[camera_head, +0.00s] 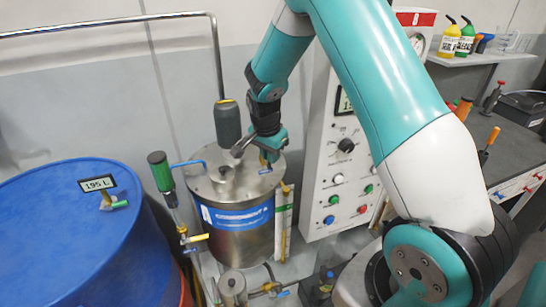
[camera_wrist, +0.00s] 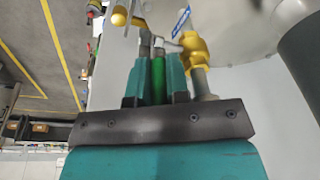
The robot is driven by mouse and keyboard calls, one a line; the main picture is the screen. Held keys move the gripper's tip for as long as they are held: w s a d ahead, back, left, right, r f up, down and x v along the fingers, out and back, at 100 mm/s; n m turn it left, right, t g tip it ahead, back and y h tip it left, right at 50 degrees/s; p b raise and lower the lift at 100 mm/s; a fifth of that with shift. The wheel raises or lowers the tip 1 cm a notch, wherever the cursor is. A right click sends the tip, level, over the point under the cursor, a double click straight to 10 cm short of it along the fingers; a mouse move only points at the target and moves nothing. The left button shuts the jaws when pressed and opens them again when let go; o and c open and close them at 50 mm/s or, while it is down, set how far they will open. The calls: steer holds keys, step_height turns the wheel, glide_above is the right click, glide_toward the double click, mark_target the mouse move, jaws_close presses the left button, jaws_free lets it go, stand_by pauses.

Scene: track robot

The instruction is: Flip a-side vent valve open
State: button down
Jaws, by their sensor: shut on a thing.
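My gripper (camera_head: 268,156) is over the right part of the steel tank's lid (camera_head: 226,188) in the head view, pointing down. In the wrist view its two teal fingers (camera_wrist: 157,82) are closed on a slim green handle (camera_wrist: 158,80). A brass valve body (camera_wrist: 196,48) stands right beside the fingers on a grey pipe, with a yellow part and a blue-and-white tag (camera_wrist: 181,20) near it. The handle appears to belong to this valve, but the joint is hidden. I cannot read the tag. In the head view the gripper mostly covers the valve.
A dark grey cylinder (camera_head: 227,123) on a bent pipe hangs just left of my gripper. A white control panel (camera_head: 340,180) is close on the right. A dark workbench (camera_head: 480,150) lies beyond it.

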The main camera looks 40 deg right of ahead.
steer(key=shift+a+h, duration=0.1)
steer(key=shift+h, duration=0.2)
steer(key=c, duration=1.4)
jaws_free()
steer(key=b+v, duration=0.4)
steer(key=v, duration=1.3)
steer(key=shift+w+r, duration=0.2)
steer(key=shift+r, duration=0.05)
steer(key=shift+a, duration=0.2)
